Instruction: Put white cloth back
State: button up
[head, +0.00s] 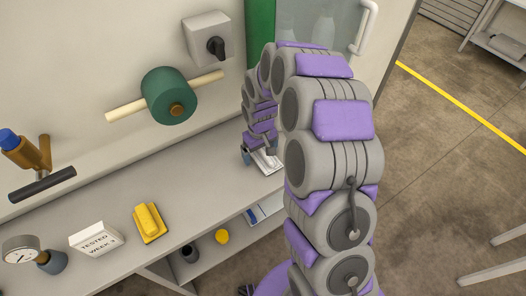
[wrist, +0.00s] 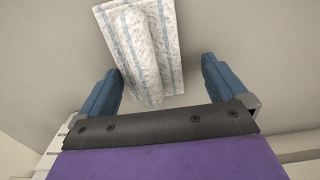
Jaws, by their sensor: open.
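The white cloth (wrist: 177,40) has blue stripes and a raised roll along its middle. In the wrist view it lies on a pale grey surface, ahead of and partly between the blue fingers of my gripper (wrist: 160,80). The fingers are apart, one on each side of the near end of the roll, and nothing is held. In the head view a small part of the cloth (head: 268,161) shows on the workbench beside my gripper (head: 247,154), mostly hidden by my arm.
The workbench (head: 190,190) also holds a yellow object (head: 149,222), a "TESTED WEEK 3" block (head: 95,239) and a gauge (head: 22,250). A green roll on a bar (head: 170,96) and a switch box (head: 209,38) are on the wall. A lower shelf holds a yellow item (head: 222,237).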

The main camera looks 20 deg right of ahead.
aim_at(261, 159)
jog(key=r+p, duration=0.1)
jog(key=r, duration=0.2)
jog(key=d+r, duration=0.1)
jog(key=r, duration=0.3)
jog(key=d+r+p, duration=0.1)
jog(key=r, duration=0.2)
jog(key=shift+r+p, duration=0.3)
jog(key=s+r+m+g, duration=0.1)
jog(key=s+r, duration=0.4)
jog(key=s, duration=0.4)
jog(key=s+r, duration=0.6)
jog(key=s, duration=0.4)
jog(key=s+m, duration=0.2)
jog(key=s, duration=1.4)
jog(key=shift+s+r+g, duration=0.2)
jog(key=shift+r+g, duration=0.2)
jog(key=shift+a, duration=0.1)
jog(key=shift+a, duration=0.35)
jog(key=shift+d, duration=0.25)
